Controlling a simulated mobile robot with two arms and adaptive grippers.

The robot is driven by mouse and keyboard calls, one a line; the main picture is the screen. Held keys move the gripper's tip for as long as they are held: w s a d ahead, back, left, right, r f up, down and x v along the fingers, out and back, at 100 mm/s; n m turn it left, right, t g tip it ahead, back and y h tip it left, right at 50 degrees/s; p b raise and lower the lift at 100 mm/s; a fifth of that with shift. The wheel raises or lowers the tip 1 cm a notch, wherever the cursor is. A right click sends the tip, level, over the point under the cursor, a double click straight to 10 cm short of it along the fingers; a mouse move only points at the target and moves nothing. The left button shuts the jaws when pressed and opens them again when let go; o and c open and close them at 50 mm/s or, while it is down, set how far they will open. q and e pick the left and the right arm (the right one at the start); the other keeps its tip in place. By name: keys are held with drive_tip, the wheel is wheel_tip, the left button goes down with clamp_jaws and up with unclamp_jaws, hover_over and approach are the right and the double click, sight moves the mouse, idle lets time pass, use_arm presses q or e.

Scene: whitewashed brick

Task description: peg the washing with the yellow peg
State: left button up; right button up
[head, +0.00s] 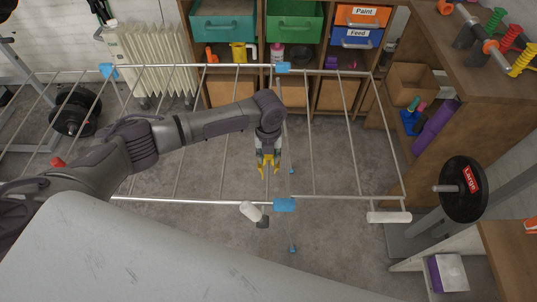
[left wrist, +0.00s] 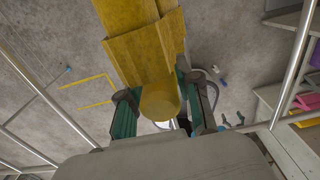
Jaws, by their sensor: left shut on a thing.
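My left gripper (head: 268,158) is shut on the yellow peg (head: 263,166) and holds it over the middle of the metal drying rack (head: 240,202), between its front and back rails. In the left wrist view the yellow peg (left wrist: 138,42) is large between the fingers of my left gripper (left wrist: 162,103), and its far end leaves the top of the picture. No washing can be made out on the rack's rods in either view. My right gripper is not in view.
A shelf with teal, green, orange and blue bins (head: 295,23) stands behind the rack. A white radiator (head: 150,55) is at back left. A black weight plate (head: 463,188) is at right, near a wooden bench (head: 445,95). Small blue pieces (head: 293,249) lie on the floor.

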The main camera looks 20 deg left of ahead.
use_arm(q)
drive_tip(key=o, duration=1.1)
drive_tip(key=shift+r, duration=0.1)
wheel_tip(320, 180, up, 12)
drive_tip(key=shift+f, duration=0.1)
idle(0.3)
